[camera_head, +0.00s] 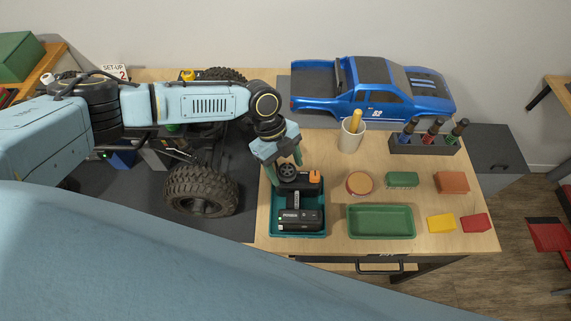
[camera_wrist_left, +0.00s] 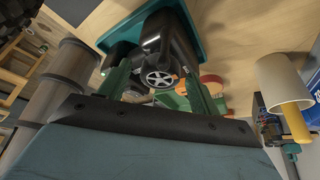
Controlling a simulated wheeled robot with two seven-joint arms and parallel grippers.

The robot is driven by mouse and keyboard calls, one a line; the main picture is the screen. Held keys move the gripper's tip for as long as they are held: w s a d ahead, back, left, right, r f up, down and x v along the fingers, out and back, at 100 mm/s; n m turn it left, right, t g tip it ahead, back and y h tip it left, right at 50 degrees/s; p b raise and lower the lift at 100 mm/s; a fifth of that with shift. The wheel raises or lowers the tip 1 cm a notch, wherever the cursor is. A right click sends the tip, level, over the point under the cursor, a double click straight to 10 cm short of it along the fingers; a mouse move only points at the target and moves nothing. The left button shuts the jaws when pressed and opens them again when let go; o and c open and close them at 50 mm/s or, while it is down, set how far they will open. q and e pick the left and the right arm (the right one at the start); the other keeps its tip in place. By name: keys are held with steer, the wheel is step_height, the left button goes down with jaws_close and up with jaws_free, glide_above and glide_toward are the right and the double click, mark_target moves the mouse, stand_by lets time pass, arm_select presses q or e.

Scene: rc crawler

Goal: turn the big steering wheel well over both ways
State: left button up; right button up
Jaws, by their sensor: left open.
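A black radio transmitter (camera_head: 297,218) stands in a teal tray (camera_head: 274,234) near the front of the table. Its dark steering wheel (camera_head: 287,170) is on the upper part, beside an orange knob (camera_head: 314,178). The wheel, with pale spokes, also shows in the left wrist view (camera_wrist_left: 160,79). My left gripper (camera_head: 283,162) reaches down over the wheel and is open. In the left wrist view its two green fingers (camera_wrist_left: 157,84) are to either side of the wheel, with the wheel between them. Whether a finger touches the rim cannot be told. My right gripper is not in view.
The crawler chassis with its big tyre (camera_head: 201,191) is left of the tray on a dark mat. A green tray (camera_head: 380,221), coloured blocks, a round tin (camera_head: 359,183), a cup (camera_head: 351,136) and a driver rack (camera_head: 423,144) stand to the right. A blue truck body (camera_head: 375,90) lies behind.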

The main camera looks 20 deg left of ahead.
arm_select(q)
steer(key=c, duration=1)
steer(key=shift+o, duration=0.2)
steer(key=shift+r, duration=0.1)
steer(key=n+p, duration=0.2)
steer(key=n+t+p, duration=0.1)
steer(key=n, duration=0.1)
steer(key=shift+s+r+h+p, duration=0.1)
steer(key=shift+s+h+p, duration=0.1)
steer(key=shift+h+p, duration=0.15)
steer(key=n+t+p, duration=0.1)
steer(key=n+p, duration=0.1)
steer(key=n, duration=0.1)
steer(key=shift+t+p, duration=0.3)
steer(key=shift+p, duration=0.1)
steer(key=shift+n+p, duration=0.3)
steer(key=shift+n, duration=0.1)
